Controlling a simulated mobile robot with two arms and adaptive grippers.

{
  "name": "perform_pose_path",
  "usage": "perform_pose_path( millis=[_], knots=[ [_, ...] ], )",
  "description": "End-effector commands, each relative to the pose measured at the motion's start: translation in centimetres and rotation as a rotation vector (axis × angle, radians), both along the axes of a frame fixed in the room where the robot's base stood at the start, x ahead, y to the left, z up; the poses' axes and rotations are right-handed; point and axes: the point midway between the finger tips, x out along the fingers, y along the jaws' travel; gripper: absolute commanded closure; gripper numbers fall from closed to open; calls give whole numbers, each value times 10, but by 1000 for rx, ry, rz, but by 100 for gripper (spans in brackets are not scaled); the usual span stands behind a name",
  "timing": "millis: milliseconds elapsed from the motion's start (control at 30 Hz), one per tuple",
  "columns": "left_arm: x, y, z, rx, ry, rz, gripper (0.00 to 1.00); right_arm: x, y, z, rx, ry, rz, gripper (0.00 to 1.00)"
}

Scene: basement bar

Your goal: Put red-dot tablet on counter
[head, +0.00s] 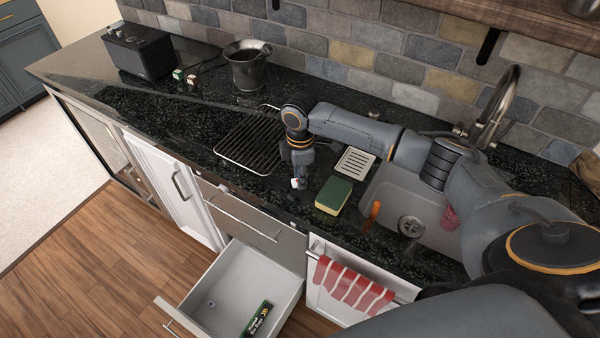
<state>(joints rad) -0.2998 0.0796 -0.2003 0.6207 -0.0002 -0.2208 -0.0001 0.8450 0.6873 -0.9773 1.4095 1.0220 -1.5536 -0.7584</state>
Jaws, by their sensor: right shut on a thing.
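My right gripper (300,188) points down low over the black speckled counter (185,125), between the wire rack and the sponge. It is shut on a small white thing with a reddish mark, which looks like the red-dot tablet (297,183). The fingers partly hide the tablet. I cannot tell whether it touches the counter or hangs just above it. My left gripper is not in view.
A green and yellow sponge (333,195) lies right of the gripper, near the sink (440,230). A black wire rack (250,143) lies to its left. Farther back stand a metal pot (247,68) and a black speaker (138,52).

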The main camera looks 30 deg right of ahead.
Motion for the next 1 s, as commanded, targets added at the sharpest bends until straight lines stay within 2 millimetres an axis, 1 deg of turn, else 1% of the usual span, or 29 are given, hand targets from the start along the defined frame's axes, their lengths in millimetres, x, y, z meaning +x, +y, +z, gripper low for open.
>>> perform_pose_path(
  millis=[333, 367, 400, 433, 467, 767, 867, 967, 1000],
  knots=[
    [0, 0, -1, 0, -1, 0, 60, 0, 1, -4, 0, 1, 1, 95],
    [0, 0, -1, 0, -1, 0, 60, 0, 1, -4, 0, 0, 1, 72],
    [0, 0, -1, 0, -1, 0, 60, 0, 1, -4, 0, 0, 1, 64],
    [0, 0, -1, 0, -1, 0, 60, 0, 1, -4, 0, 0, 1, 58],
    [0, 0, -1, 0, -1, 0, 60, 0, 1, -4, 0, 0, 1, 56],
    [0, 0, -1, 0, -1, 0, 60, 0, 1, -2, 0, 0, 0, 56],
    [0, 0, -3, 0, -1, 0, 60, 1, 0, 4, 0, -3, -1, 56],
    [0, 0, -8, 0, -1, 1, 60, 1, 0, 18, 0, -4, 0, 56],
    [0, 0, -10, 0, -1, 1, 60, 1, 1, 26, 1, -5, 1, 56]
  ],
)
